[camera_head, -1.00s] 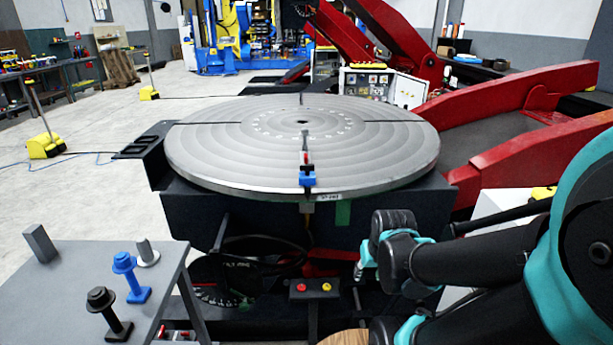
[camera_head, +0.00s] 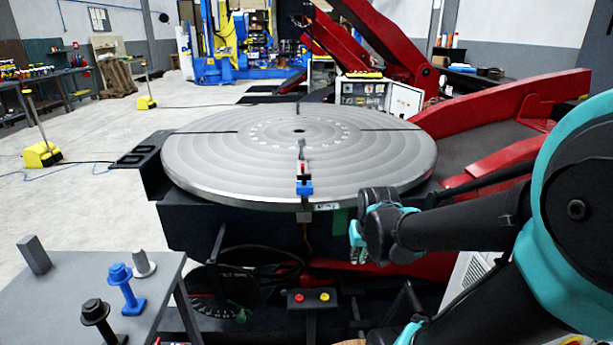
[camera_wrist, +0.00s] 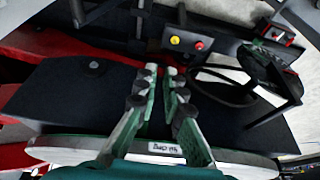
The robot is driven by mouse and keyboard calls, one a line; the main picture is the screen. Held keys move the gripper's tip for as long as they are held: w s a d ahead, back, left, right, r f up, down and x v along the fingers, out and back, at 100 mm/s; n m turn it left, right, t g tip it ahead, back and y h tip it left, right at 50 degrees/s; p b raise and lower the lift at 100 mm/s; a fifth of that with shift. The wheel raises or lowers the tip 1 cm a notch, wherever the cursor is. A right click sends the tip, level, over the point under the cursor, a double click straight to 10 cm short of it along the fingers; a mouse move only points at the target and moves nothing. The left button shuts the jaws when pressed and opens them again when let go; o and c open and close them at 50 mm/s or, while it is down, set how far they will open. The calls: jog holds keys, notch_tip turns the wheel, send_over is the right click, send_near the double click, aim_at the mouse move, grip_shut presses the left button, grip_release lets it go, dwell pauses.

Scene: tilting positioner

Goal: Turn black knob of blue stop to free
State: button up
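The blue stop (camera_head: 304,188) sits at the near rim of the round grey turntable (camera_head: 220,178). A small dark part shows just above its blue block; it is too small to tell how the black knob is turned. A thin rod with a red piece reaches from it toward the turntable's middle. My gripper (camera_head: 356,243) is right of the stop and lower, in front of the turntable's rim, apart from it. In the wrist view my gripper's two fingers (camera_wrist: 161,72) stand apart with nothing between them. The stop is not visible there; a white label (camera_wrist: 165,149) on the rim shows.
A grey side table (camera_head: 60,300) at lower left carries blue (camera_head: 125,285), black (camera_head: 97,315) and grey upright pieces. A button box (camera_head: 312,298) with red and yellow buttons stands below the turntable. Red arms (camera_head: 510,110) flank the right.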

jog(key=w+a+r, duration=0.1)
jog(key=w+r, duration=0.2)
jog(key=w+a+r, duration=0.2)
jog(key=w, duration=0.1)
jog(key=w+a+r, duration=0.1)
jog(key=w+r, duration=0.2)
jog(key=shift+w+a+r, duration=0.25)
jog(key=shift+w+r, duration=0.05)
jog(key=shift+w, duration=0.1)
grip_shut()
send_near(304, 179)
jog(key=s+d+r, duration=0.2)
jog(key=s, duration=0.5)
jog(key=w+f, duration=0.2)
jog(key=f, duration=0.1)
jog(key=w+f, duration=0.5)
jog(key=shift+a+f, duration=0.3)
jog(key=shift+w, duration=0.6)
